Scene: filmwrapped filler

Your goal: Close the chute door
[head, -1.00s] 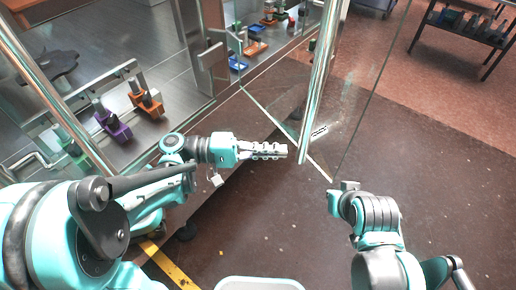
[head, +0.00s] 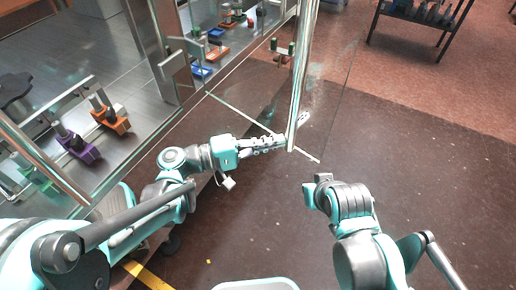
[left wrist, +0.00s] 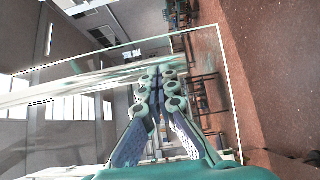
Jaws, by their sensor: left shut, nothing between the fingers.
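The chute door (head: 255,119) is a clear glass panel standing open at an angle over the brown floor, with its lower edge showing as a pale line. A long shiny upright handle bar (head: 302,72) is on it; a pale bar, likely this handle, also crosses the left wrist view (left wrist: 75,87). My left gripper (head: 282,141) is shut and empty, its fingertips beside the handle's lower end; I cannot tell whether they touch. Its closed fingers show in the left wrist view (left wrist: 160,76). My right arm's end (head: 318,183) is at lower centre, apart from the door; its fingers are not clear.
A glass-sided enclosure stands at left, with an orange clamp (head: 112,118) and a purple clamp (head: 78,147) on its near side. Blue and orange trays lie farther back. A dark rack (head: 420,18) stands at back right. The brown floor (head: 440,190) at right is clear.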

